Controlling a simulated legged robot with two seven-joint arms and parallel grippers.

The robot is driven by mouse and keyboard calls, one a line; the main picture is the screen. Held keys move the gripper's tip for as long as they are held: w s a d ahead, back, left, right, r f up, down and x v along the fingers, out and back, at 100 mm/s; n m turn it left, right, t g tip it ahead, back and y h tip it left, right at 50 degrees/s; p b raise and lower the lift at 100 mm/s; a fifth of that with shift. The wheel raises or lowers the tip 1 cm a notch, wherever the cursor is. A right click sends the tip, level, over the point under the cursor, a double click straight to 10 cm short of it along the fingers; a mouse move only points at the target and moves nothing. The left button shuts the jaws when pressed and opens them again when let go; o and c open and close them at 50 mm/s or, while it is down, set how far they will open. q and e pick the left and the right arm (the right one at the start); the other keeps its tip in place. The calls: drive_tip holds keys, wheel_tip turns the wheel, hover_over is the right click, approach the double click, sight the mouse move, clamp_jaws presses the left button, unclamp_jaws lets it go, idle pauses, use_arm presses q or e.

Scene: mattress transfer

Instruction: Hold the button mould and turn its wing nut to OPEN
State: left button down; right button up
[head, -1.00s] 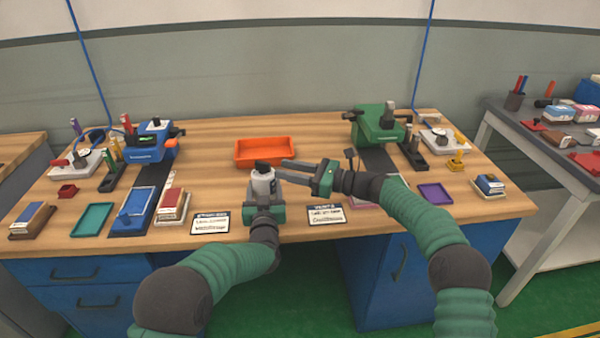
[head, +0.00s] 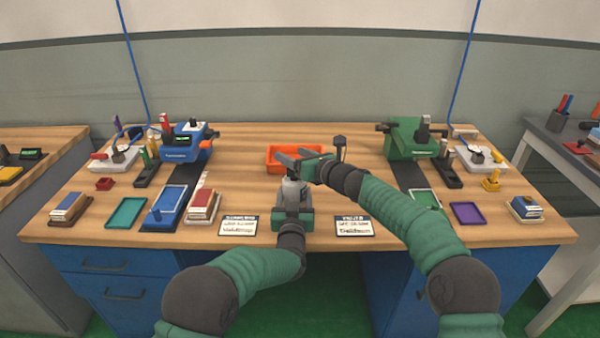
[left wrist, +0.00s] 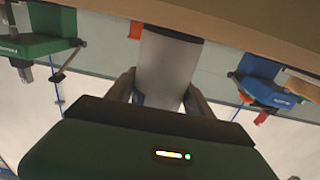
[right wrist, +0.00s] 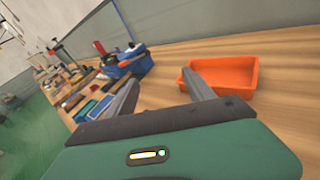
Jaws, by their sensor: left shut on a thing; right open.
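The button mould (head: 292,188) is a grey cylinder held upright above the front of the wooden bench. My left gripper (head: 293,204) is shut around it from the front. The mould also shows in the left wrist view (left wrist: 167,62), between the two fingers. My right gripper (head: 291,157) is open, with its fingers at the mould's top in the head view. I cannot tell whether they touch it. The wing nut is hidden or too small to make out behind these fingers. The right wrist view shows the spread fingers, with no mould visible between them.
An orange tray (head: 277,164) lies just behind the mould; the right wrist view shows it empty (right wrist: 246,90). A blue machine (head: 186,142) stands at left and a green one (head: 413,140) at right. Two label cards (head: 238,226) (head: 354,226) lie near the front edge.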

use_arm(q)
drive_tip(key=shift+a, duration=0.1)
use_arm(e)
drive_tip(key=a+r+m+t+h, duration=0.1)
drive_tip(key=a+m+h, duration=0.3)
drive_tip(key=a+h, duration=0.1)
drive_tip(key=m+g+h, duration=0.1)
drive_tip(key=m+h, duration=0.6)
drive_tip(key=h, duration=0.4)
approach(292, 171)
drive_tip(key=shift+g, duration=0.3)
drive_tip(key=x, duration=1)
drive_tip(key=shift+w+r, duration=0.15)
drive_tip(key=shift+r, duration=0.05)
drive_tip(key=shift+w+d, duration=0.2)
drive_tip(key=shift+w, duration=0.05)
